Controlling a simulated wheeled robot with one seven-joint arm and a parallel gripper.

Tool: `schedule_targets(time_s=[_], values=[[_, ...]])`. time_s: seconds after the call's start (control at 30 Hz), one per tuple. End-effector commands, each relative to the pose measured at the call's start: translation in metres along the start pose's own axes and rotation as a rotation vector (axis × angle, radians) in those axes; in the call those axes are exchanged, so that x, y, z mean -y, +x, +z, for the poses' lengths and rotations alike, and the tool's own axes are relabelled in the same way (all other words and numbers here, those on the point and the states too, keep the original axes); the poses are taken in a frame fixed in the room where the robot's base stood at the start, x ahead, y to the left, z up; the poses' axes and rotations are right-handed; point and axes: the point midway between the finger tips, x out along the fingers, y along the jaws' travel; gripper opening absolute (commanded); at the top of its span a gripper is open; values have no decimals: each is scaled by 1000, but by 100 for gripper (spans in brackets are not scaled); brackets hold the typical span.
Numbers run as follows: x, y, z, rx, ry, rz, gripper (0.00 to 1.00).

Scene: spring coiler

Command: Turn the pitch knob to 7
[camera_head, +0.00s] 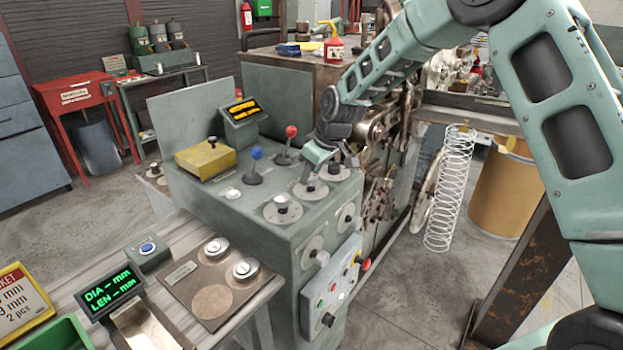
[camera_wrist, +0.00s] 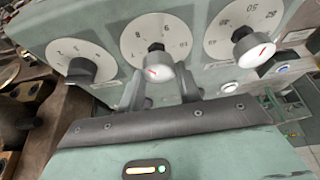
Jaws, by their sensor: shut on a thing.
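My gripper (camera_head: 315,172) reaches down to the top of the green-grey control console (camera_head: 215,205) in the head view. In the wrist view its two fingers (camera_wrist: 162,92) stand on either side of a grey knob (camera_wrist: 160,72) and are shut on it. The knob has a short red mark on its cap and sits in front of a round white dial (camera_wrist: 160,32) with numbers; 6 and 8 seem readable. The knob and fingers cover the dial's lower part, so I cannot tell the exact setting. The label beside it is not legible.
A dark knob (camera_wrist: 80,68) and a knob with a red mark (camera_wrist: 254,48) flank the held one in the wrist view. Blue (camera_head: 256,152) and red (camera_head: 291,131) levers stand behind.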

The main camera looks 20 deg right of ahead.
Motion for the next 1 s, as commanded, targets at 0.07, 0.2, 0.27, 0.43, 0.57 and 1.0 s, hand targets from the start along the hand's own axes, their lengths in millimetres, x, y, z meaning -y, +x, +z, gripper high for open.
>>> schedule_targets(time_s=[0.07,0.2,0.27,0.43,0.57,1.0], values=[[-3,0,1,-2,-60,-27,11],[-3,0,0,-3,-184,-78,11],[-3,0,0,-2,-236,-100,11],[-4,-1,-1,-2,-386,-162,11],[-4,-1,-1,-2,-498,-208,11],[-4,0,-1,0,-795,-330,11]])
